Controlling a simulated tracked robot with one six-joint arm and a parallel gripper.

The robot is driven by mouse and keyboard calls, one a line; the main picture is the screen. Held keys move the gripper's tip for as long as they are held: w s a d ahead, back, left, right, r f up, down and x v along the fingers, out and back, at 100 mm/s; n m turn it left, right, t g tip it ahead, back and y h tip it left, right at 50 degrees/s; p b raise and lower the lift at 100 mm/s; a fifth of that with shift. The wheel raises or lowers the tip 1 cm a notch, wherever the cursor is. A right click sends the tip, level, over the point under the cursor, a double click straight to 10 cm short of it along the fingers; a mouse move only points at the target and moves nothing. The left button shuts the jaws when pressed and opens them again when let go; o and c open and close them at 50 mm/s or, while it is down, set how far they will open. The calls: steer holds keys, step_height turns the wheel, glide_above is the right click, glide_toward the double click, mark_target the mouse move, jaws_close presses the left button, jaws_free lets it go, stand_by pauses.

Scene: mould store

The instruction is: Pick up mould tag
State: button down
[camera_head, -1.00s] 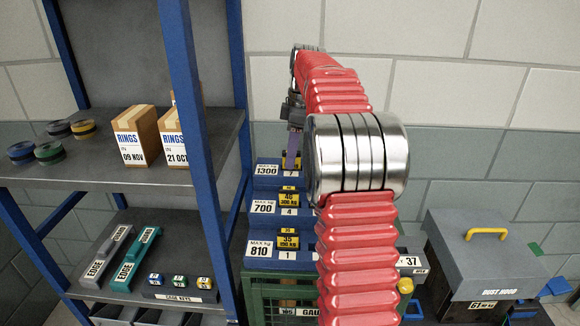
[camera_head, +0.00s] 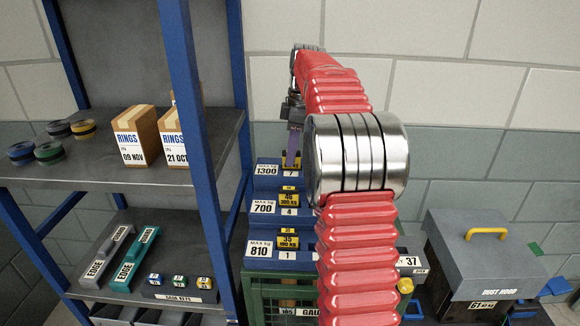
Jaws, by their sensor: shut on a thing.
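Yellow mould tags stand on blue stepped holders marked with maximum loads. One tag (camera_head: 289,202) is on the 700 step (camera_head: 264,208) and another (camera_head: 288,240) is on the 810 step (camera_head: 261,251). My gripper (camera_head: 292,158) points down at the top step, marked 1300 (camera_head: 266,171). It is shut on a yellow tag (camera_head: 297,162) there, mostly hidden behind a purple finger. I cannot tell whether this tag is clear of its holder. My red arm hides the right side of the steps.
A blue-framed shelf (camera_head: 195,120) stands close on the left, with ring boxes (camera_head: 131,137) and edge pieces (camera_head: 134,259). A grey dust hood (camera_head: 485,255) with a yellow handle is at the right. A green crate (camera_head: 270,290) is below the steps.

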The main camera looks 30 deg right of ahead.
steer(key=shift+r, duration=0.1)
steer(key=shift+r, duration=4.95)
steer(key=shift+r, duration=1)
